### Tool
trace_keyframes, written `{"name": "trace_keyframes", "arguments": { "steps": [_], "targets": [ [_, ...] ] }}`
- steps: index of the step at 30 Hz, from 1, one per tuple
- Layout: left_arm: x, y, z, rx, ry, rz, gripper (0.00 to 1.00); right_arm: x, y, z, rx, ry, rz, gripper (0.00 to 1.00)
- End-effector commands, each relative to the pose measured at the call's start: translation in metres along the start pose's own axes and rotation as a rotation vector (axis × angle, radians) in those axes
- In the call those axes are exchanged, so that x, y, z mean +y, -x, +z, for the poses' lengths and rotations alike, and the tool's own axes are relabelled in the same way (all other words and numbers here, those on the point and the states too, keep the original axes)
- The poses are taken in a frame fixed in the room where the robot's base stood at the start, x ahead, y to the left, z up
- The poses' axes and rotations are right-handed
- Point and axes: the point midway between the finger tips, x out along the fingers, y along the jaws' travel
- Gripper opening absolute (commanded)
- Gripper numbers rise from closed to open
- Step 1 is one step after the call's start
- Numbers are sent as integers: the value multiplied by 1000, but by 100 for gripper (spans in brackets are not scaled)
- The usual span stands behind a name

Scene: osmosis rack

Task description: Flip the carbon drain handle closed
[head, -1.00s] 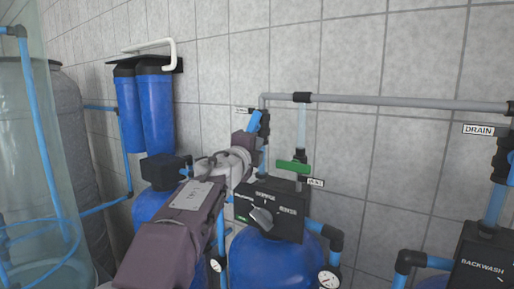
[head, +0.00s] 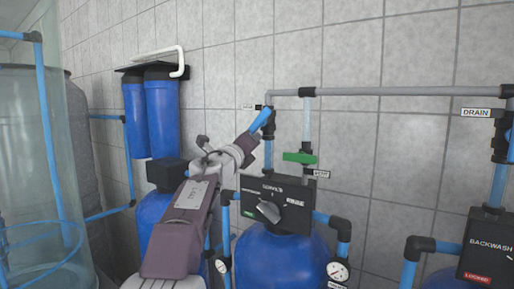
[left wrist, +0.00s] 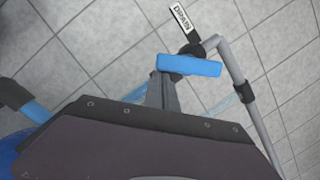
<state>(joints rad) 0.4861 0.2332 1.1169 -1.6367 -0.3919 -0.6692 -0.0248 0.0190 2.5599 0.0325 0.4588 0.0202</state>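The blue carbon drain handle (head: 261,119) sits tilted on a dark valve on the vertical pipe left of the black control head, beside a small wall label. In the left wrist view the blue handle (left wrist: 190,66) lies across the valve, below the DRAIN label (left wrist: 182,18). My left gripper (head: 250,141) is just below and left of the handle. In the left wrist view its narrow grey fingers (left wrist: 163,84) are together, with their tips at the handle's left part. I cannot tell whether they touch it. My right gripper is out of view.
A green valve handle (head: 299,158) lies level to the right, above the black control head (head: 275,202) of a blue tank (head: 283,255). A grey pipe (head: 390,91) runs along the tiled wall. Blue filter housings (head: 161,118) hang at the left. Another control head (head: 488,248) is at the right.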

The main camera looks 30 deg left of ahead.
Motion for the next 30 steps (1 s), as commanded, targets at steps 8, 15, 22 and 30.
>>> {"name": "trace_keyframes", "arguments": {
  "steps": [8,15,22,30],
  "targets": [
    [9,-2,12,-5,-253,-62,0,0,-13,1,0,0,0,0],
    [10,-5,23,-4,-459,-114,0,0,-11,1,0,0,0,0],
    [10,-7,31,-3,-513,-128,0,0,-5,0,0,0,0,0],
    [11,-8,36,-3,-510,-128,0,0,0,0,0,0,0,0]
  ]
}}
